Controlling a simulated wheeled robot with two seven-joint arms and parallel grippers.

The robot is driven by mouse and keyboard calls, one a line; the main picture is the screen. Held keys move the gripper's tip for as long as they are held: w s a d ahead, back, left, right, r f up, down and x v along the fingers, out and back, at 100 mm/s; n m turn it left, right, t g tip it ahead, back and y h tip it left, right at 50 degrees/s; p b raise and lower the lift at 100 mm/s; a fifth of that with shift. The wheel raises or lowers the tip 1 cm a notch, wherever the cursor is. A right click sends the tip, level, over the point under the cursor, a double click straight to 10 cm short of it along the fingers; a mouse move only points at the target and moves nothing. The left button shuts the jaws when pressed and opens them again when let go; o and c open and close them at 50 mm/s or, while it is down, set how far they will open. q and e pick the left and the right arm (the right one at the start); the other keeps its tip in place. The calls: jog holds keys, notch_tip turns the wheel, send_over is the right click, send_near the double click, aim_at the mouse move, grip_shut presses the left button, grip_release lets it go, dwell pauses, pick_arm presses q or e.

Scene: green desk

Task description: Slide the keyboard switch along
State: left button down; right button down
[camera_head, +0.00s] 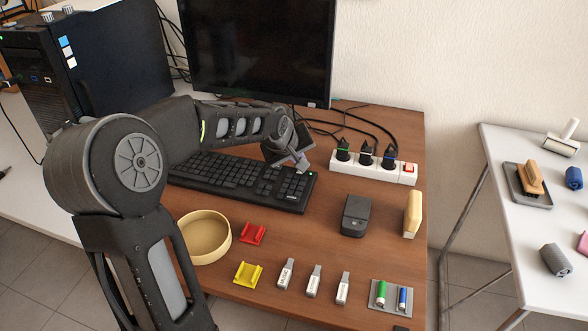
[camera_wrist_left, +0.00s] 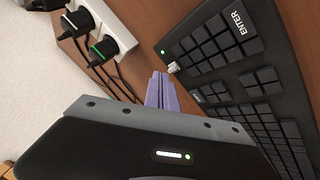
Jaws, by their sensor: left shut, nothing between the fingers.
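The black keyboard (camera_head: 245,181) lies on the brown desk below the monitor. It also shows in the left wrist view (camera_wrist_left: 235,75). Its small pale switch (camera_wrist_left: 173,68) is on the keyboard's edge, close to a lit green light (camera_wrist_left: 163,52). My left gripper (camera_head: 303,168) reaches over the keyboard's far right corner and hides the switch in the head view. In the left wrist view its shut, empty fingers (camera_wrist_left: 160,76) are right beside the switch; I cannot tell if they touch it. My right gripper is not in view.
A white power strip (camera_head: 375,170) with several black plugs stands right of the keyboard. The monitor (camera_head: 258,50) is behind. A round tan bowl (camera_head: 222,258), red stand (camera_head: 252,234), yellow stand (camera_head: 248,274) and dark box (camera_head: 355,216) are in front. Bare desk lies between keyboard and box.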

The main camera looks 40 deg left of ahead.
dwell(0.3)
pick_arm(q)
notch_tip(320, 180, up, 7)
jog(key=p, duration=0.4)
dwell(0.6)
